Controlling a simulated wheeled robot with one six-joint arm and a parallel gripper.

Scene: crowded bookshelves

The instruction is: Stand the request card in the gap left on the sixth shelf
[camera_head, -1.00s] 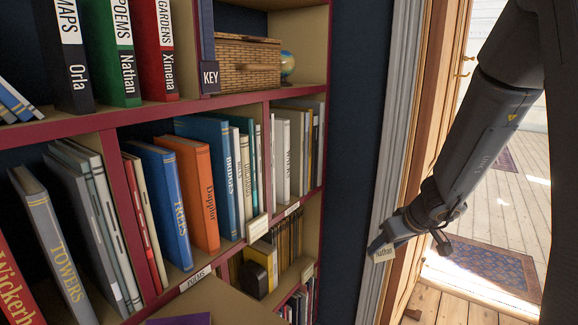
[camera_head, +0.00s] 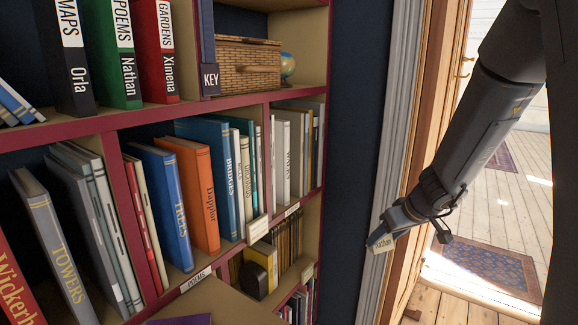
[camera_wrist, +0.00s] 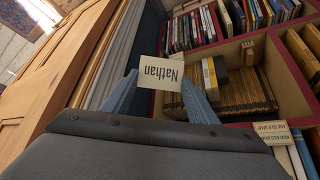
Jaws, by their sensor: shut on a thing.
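The request card (camera_head: 383,245) is a small cream card with "Nathan" on it. My gripper (camera_head: 380,237) is shut on it, beside the door frame and right of the bookcase. In the wrist view the card (camera_wrist: 161,72) sits between the blue fingers of my gripper (camera_wrist: 160,88), its lettering upside down. The card is in the air, apart from the shelves. The shelves carry no numbers that I can read, so I cannot tell which is the sixth or where its gap is.
The red-edged bookcase (camera_head: 232,99) is crowded with books. A "POEMS" label (camera_head: 196,280) marks one shelf edge. A green book (camera_head: 120,55) reads "POEMS Nathan". A wicker box (camera_head: 246,65) stands above. The wooden door frame (camera_head: 418,150) is close to my gripper.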

